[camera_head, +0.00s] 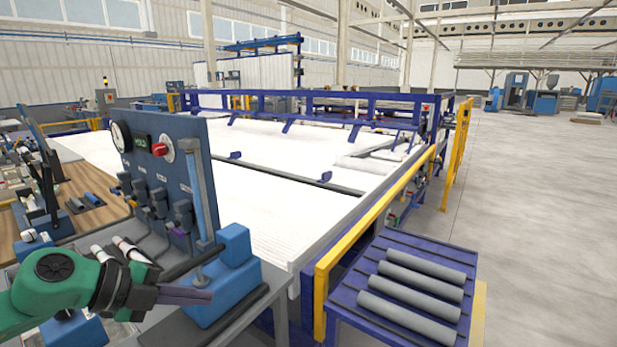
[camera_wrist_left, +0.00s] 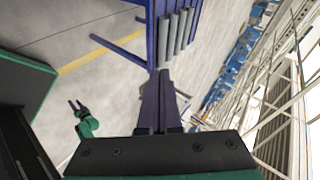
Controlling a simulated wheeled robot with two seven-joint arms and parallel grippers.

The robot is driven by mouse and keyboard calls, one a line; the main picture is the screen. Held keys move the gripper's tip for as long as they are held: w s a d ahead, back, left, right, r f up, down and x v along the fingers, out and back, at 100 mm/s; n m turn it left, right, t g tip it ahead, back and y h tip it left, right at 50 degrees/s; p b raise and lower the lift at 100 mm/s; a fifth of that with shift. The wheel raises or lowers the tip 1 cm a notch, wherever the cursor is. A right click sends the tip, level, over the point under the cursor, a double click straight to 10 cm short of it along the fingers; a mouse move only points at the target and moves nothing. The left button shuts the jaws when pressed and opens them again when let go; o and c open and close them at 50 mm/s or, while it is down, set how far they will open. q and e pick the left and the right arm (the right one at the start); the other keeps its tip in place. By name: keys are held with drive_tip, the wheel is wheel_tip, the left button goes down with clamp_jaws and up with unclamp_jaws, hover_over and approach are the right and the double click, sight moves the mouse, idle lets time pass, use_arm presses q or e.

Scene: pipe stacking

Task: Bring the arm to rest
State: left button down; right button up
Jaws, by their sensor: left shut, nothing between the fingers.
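My left gripper (camera_head: 210,297) reaches in from the lower left in the head view, beside the blue block of the control stand. Its dark purple fingers lie together with nothing between them. The shut fingers also show in the wrist view (camera_wrist_left: 158,75), pointing up the picture. Several grey pipes (camera_head: 408,318) lie side by side on a blue rack (camera_head: 345,325), to the right of the gripper and apart from it. They also show at the top of the wrist view (camera_wrist_left: 173,42). My right gripper (camera_wrist_left: 72,104) is small at the left there, its prongs apart and empty.
A blue control panel (camera_head: 195,140) with gauges and valves stands close above my left arm. A grey bench (camera_head: 265,310) lies below it. A yellow rail (camera_head: 370,235) runs between the large white-topped table (camera_head: 270,200) and the rack. Open floor (camera_head: 545,220) lies at the right.

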use_arm(q)
drive_tip(key=w+a+f+n+t+y, duration=0.4)
drive_tip(key=a+f+n+t+y, duration=0.4)
drive_tip(key=n, duration=0.7)
drive_tip(key=s+a+f+n+g+y, duration=0.1)
drive_tip(key=s+f+n+g+y, duration=0.2)
drive_tip(key=s+f+n, duration=0.45)
drive_tip(key=s+d+f+g+h, duration=0.3)
drive_tip(key=s+d+f+g, duration=0.3)
drive_tip(key=s+f+g, duration=0.5)
drive_tip(key=s+f+t, duration=0.1)
drive_tip(key=s+f, duration=0.1)
drive_tip(key=f, duration=0.9)
drive_tip(key=s+f+t, duration=0.1)
drive_tip(key=s+f, duration=0.1)
drive_tip(key=f, duration=0.8)
drive_tip(key=s+a+f+g, duration=0.1)
drive_tip(key=s+a+f, duration=0.2)
drive_tip(key=s+f, duration=1.3)
drive_tip(key=shift+s+y, duration=0.4)
drive_tip(key=shift+s, duration=0.25)
